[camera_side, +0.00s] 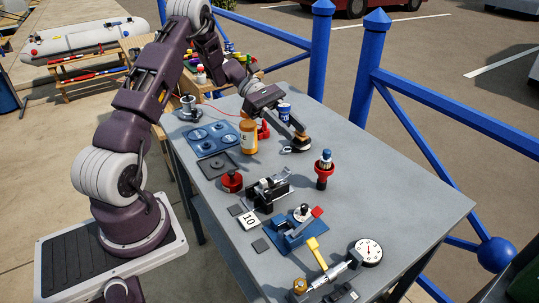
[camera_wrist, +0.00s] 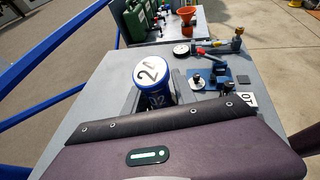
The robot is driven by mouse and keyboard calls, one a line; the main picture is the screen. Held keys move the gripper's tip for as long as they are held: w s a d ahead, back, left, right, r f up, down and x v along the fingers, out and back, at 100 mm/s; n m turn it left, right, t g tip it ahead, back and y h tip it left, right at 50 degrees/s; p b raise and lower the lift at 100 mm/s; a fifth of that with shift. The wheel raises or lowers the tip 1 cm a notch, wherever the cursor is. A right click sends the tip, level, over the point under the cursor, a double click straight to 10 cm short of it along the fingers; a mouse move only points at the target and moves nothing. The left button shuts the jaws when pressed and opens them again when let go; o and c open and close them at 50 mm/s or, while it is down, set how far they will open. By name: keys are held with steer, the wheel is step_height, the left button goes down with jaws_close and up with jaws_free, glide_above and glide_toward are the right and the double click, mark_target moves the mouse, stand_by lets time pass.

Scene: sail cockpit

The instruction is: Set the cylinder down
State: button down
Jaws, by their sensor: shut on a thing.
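A blue can with white marking (camera_side: 284,112), probably the same cylinder, shows beside my gripper (camera_side: 299,139) in the side view. My gripper is shut on the cylinder, near the far end of the table. The exact finger contact is hidden. I cannot tell whether the cylinder's base touches the table.
On the grey table (camera_side: 420,197) stand an orange jar (camera_side: 248,137), a red-bodied piece with a blue top (camera_side: 324,168), a blue plate with round recesses (camera_side: 211,138), a black fixture (camera_side: 268,189), a blue fixture (camera_side: 290,232) and a dial gauge (camera_side: 367,252). The right side is clear.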

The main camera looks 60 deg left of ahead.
steer(key=w+a+r+n+t+y, duration=0.3)
steer(key=a+n+t+y, duration=0.15)
steer(key=a, duration=0.35)
steer(key=w+a+r+n+t+y, duration=0.3)
steer(key=a+n+t, duration=0.15)
steer(key=a, duration=0.35)
steer(key=s+a+r+n+t+y, duration=0.1)
steer(key=a+r+n+y, duration=0.2)
steer(key=a, duration=0.5)
steer(key=s+a+r+n+y, duration=0.15)
steer(key=a+n+y, duration=0.25)
steer(key=a, duration=0.4)
steer(key=shift+w+d+f, duration=0.1)
steer(key=shift+d+f, duration=0.1)
steer(key=shift+f, duration=5.6)
steer(key=shift+d+f, duration=0.15)
steer(key=shift+f, duration=5.6)
steer(key=shift+f, duration=0.5)
steer(key=c, duration=0.9)
jaws_free()
steer(key=shift+h, duration=0.25)
